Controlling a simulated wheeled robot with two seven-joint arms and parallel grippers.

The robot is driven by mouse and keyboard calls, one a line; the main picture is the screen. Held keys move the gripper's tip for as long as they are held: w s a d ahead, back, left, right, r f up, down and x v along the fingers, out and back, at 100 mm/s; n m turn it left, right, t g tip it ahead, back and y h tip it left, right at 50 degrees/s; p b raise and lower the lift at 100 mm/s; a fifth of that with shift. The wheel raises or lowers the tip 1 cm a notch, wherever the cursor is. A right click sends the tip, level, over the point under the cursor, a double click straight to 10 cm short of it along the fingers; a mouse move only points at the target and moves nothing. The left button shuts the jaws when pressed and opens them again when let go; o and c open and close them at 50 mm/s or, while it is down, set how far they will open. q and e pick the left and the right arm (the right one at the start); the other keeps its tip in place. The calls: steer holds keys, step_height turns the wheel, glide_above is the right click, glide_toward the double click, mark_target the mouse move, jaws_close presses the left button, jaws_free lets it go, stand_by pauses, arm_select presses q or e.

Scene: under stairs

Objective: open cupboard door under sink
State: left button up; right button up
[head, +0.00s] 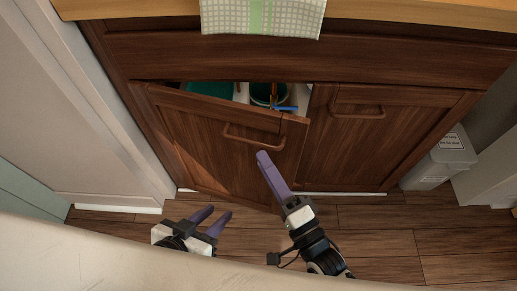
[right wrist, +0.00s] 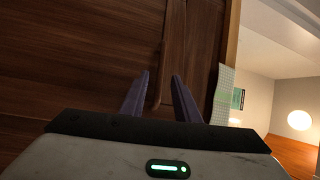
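The left cupboard door (head: 213,145) of the brown wooden sink unit stands partly open, with a gap along its top. Its wooden bar handle (head: 252,138) is near its upper right. My right gripper (head: 263,156) is just below and right of that handle in the head view. In the right wrist view its two purple fingers (right wrist: 160,88) are apart, with a handle (right wrist: 157,75) lined up between them; whether it lies within their reach I cannot tell. My left gripper (head: 217,212) is open and empty, low and left of the right one. The right door (head: 372,140) is shut.
A green bucket (head: 268,94) and other items show inside the cupboard. A checked towel (head: 262,17) hangs from the counter (head: 420,12). A grey bin (head: 442,160) stands at the right, a white wall panel (head: 80,110) at the left. Wooden floor (head: 385,240) shows below.

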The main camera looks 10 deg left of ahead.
steer(key=shift+v, duration=2.6)
steer(key=shift+c, duration=0.2)
